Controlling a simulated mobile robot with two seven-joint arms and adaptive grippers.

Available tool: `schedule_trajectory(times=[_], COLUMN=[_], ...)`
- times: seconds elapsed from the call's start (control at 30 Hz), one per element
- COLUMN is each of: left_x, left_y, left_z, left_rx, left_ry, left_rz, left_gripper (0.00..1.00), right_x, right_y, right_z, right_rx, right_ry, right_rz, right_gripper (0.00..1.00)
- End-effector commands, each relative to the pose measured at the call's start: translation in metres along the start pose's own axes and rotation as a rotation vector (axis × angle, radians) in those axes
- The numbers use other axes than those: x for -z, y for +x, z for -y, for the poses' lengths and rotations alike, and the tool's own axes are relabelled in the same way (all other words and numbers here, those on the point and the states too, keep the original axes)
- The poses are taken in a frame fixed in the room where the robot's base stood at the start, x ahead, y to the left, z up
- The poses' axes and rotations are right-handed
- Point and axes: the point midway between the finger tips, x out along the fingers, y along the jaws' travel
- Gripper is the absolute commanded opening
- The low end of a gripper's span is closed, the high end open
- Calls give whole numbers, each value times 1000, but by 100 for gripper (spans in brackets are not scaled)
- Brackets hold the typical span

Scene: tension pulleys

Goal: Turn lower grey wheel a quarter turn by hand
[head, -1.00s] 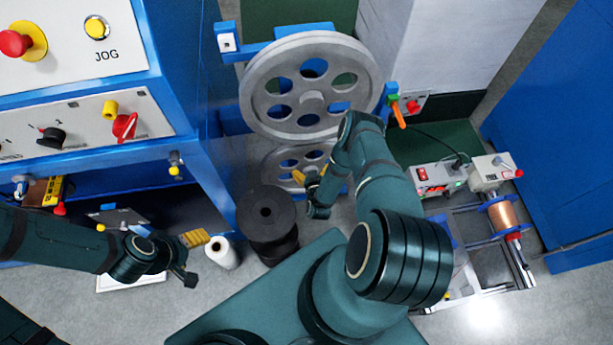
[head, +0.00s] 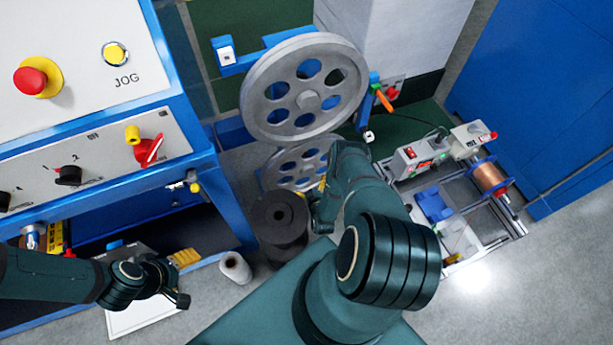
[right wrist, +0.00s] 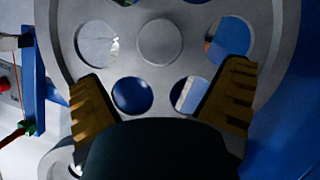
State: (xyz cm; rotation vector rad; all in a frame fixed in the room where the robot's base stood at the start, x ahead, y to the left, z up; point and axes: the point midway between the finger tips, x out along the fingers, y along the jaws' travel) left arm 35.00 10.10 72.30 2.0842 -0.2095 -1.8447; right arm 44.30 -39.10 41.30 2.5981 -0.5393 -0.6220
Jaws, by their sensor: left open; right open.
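The lower grey wheel (head: 302,165) is a spoked disc with round holes, set below the larger upper grey wheel (head: 309,98) in the head view. My right forearm hides its right side. My right gripper (head: 322,187) is at the lower wheel's lower right edge in the head view, mostly hidden by my wrist. In the right wrist view its yellow fingers (right wrist: 162,80) are spread wide and empty in front of a grey holed wheel face (right wrist: 160,42). Contact cannot be told. My left gripper (head: 178,290) is low at the left, apart from the wheels.
A black spool (head: 279,218) stands below the lower wheel, beside a white roll (head: 235,268). A blue control cabinet (head: 190,80) fills the left. An orange lever (head: 384,98) sits right of the upper wheel. A winding device (head: 487,177) stands on the right.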

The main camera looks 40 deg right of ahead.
Motion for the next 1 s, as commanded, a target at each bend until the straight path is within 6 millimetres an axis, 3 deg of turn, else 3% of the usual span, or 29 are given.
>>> schedule_trajectory(times=[0.17, 0.6, 1.0], left_x=[0, 3, 3], left_y=[4, 26, 27], left_z=[1, 10, 10], left_rx=[0, 0, 1], left_ry=[1, 2, 3], left_rz=[-1, -12, -14], left_gripper=[69, 69, 69], right_x=[-2, -2, 0], right_y=[9, 68, 75], right_z=[0, 0, 0], right_rx=[-2, -2, 0], right_ry=[-8, -7, -6], right_rz=[-3, -2, -1], right_gripper=[95, 95, 93])
